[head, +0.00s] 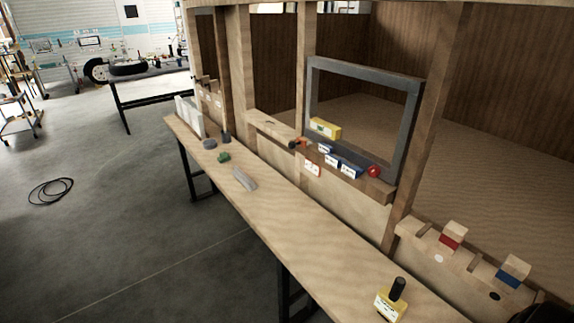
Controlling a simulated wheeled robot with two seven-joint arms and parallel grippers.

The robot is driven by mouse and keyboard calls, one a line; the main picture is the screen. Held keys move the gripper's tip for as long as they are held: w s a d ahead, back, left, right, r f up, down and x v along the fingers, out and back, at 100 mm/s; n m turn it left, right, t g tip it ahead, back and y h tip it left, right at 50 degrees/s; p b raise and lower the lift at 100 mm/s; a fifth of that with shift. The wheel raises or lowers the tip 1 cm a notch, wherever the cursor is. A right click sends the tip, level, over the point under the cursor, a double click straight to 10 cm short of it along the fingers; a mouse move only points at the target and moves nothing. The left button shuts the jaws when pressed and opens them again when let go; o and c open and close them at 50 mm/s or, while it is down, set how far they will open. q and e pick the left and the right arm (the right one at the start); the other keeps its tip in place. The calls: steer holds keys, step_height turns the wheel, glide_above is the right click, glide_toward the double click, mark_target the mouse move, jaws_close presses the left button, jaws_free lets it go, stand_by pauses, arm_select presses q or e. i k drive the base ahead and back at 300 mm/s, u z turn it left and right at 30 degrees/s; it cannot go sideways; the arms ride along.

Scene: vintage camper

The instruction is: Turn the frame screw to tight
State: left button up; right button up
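A grey window frame (411,120) stands upright in an opening of the wooden wall. Along its lower edge sits a dark blue strip (348,158) with several white labels. A round red knob (374,171) is at the strip's right end. An orange piece with a black part (300,142) lies at the frame's lower left corner. I cannot tell for certain which of these parts is the frame screw, nor how far it is turned. A dark shape at the bottom right corner may be part of my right arm; no gripper fingers show.
A yellow box (325,128) sits inside the frame opening. A notched rack (470,265) is at right.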

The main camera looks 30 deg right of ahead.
mark_target(374, 170)
steer(key=u, duration=0.3)
steer(key=i, duration=3.15)
steer(key=z, duration=4.9)
